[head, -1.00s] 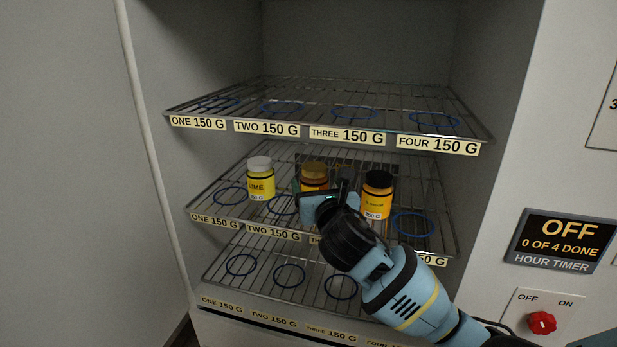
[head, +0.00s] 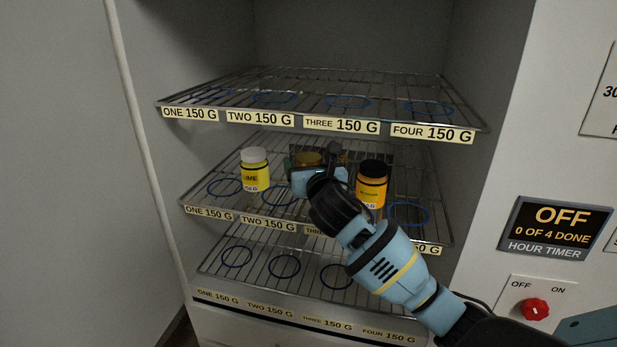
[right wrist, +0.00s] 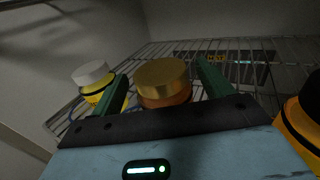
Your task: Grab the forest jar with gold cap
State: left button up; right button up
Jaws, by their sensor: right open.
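The jar with the gold cap (head: 306,158) stands upright on the middle wire shelf, mostly hidden behind my right gripper in the head view. In the right wrist view its gold cap (right wrist: 162,78) and a strip of amber body show between the two green fingers. Its label is hidden. My right gripper (head: 316,162) is open, with one finger on either side of the jar. I cannot tell whether the fingers touch it. My left gripper is not in view.
A yellow jar with a white cap (head: 255,170) stands to the left on the same shelf. An orange jar with a black cap (head: 371,183) stands close on the right. The upper shelf (head: 322,95) runs above my gripper. The lower shelf (head: 310,270) is empty.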

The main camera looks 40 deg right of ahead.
aim_at(307, 153)
jog(key=shift+x, duration=1.55)
jog(key=shift+r, duration=0.15)
jog(key=c, duration=1.4)
